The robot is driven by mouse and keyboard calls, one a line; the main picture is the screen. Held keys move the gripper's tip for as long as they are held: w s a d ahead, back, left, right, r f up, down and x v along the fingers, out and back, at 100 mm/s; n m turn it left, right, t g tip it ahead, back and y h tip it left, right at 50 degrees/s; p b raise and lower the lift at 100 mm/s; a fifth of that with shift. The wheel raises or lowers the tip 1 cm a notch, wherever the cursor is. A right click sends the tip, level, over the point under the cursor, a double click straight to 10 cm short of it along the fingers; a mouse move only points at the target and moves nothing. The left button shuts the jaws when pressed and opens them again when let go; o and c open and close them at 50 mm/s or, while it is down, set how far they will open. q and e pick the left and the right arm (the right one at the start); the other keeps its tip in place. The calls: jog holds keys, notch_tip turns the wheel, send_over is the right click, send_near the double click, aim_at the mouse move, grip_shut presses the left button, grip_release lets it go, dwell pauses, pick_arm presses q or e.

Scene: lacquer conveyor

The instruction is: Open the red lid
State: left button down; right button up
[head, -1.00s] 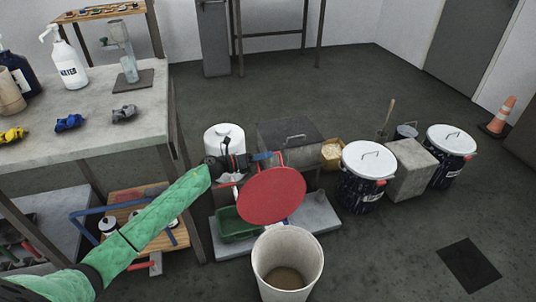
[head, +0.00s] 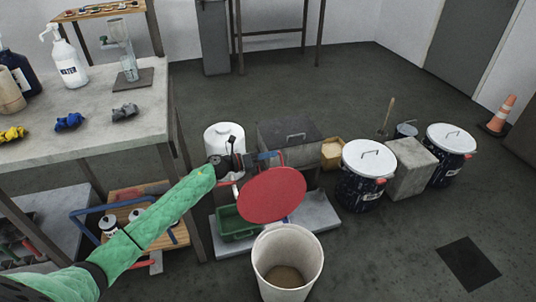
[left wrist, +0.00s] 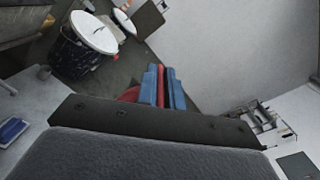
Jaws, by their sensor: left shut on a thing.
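The red lid (head: 272,196) is a flat round disc in the head view. It is tilted up above the back of an open cream bucket (head: 317,262), whose mouth shows brownish contents. My left gripper (head: 276,157), with blue fingers, is at the lid's upper edge and is shut on its red handle. In the left wrist view, a red bar lies between the blue fingers (left wrist: 162,84), and a bit of the red lid (left wrist: 129,95) shows beside them. Where the lid meets the bucket is hard to tell. My right gripper is not in view.
A white canister (head: 224,138), a dark box (head: 290,133) and a green tray (head: 238,225) stand behind the lid. Dark drums with white lids (head: 369,160) stand to the right. A workbench (head: 120,148) fills the left.

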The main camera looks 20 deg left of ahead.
pick_arm(q)
jog(key=shift+s+d+r+m, duration=0.2)
jog(key=shift+s+d+m, duration=0.2)
jog(key=shift+s+d, duration=0.5)
jog(key=shift+s+a, duration=0.1)
jog(key=shift+a, duration=0.05)
jog(key=c, duration=1.5)
grip_release()
jog(key=shift+b+v, duration=0.5)
jog(key=shift+v, duration=3.45)
jog(key=shift+c, duration=0.3)
